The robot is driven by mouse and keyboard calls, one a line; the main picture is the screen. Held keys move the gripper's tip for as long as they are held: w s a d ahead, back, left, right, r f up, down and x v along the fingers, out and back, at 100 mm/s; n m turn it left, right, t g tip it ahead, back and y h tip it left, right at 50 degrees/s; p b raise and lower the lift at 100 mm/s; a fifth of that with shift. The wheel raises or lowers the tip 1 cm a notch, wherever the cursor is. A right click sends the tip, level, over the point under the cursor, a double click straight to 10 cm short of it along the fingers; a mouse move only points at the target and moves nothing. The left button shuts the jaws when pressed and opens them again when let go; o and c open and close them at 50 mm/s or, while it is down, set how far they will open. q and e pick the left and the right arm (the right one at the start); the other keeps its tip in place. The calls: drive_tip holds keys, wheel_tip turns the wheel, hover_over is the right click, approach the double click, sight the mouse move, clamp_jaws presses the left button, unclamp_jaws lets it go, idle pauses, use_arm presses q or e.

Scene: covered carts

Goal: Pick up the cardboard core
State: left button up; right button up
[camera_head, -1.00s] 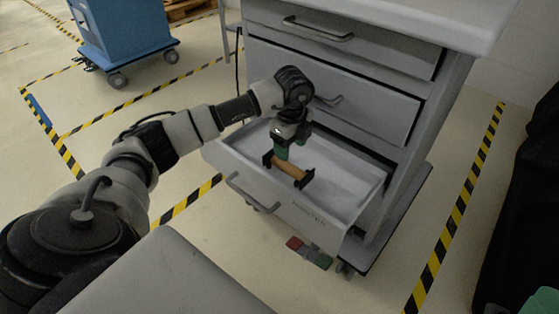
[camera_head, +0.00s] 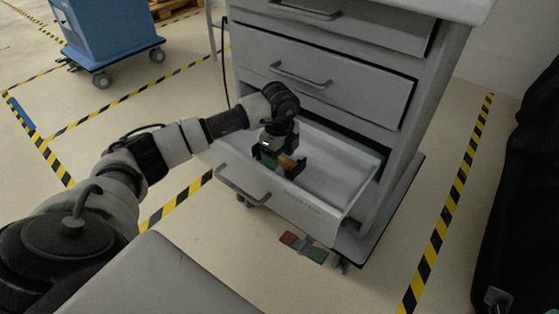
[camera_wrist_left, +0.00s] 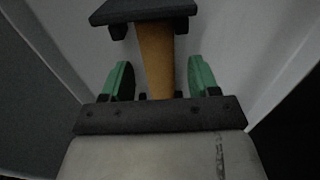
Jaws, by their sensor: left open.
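The cardboard core (camera_head: 287,163) is a brown tube lying in the open bottom drawer (camera_head: 325,179) of a grey cabinet. In the left wrist view the core (camera_wrist_left: 155,58) runs lengthwise between the green fingers of my left gripper (camera_wrist_left: 160,80), with a gap on each side. A dark block (camera_wrist_left: 145,10) crosses its far end. In the head view my left gripper (camera_head: 272,159) is down inside the drawer at the core, open, and hides part of it. My right gripper does not show.
The drawer's front wall with its handle (camera_head: 242,184) is near me, and closed drawers (camera_head: 320,85) rise behind. Red and green pieces (camera_head: 304,247) lie on the floor below. A blue cart (camera_head: 108,35) stands back left. The drawer's right part is empty.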

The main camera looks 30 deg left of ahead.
use_arm(q)
clamp_jaws()
drive_tip(key=c, duration=1.1)
unclamp_jaws()
drive_tip(key=shift+o, duration=0.5)
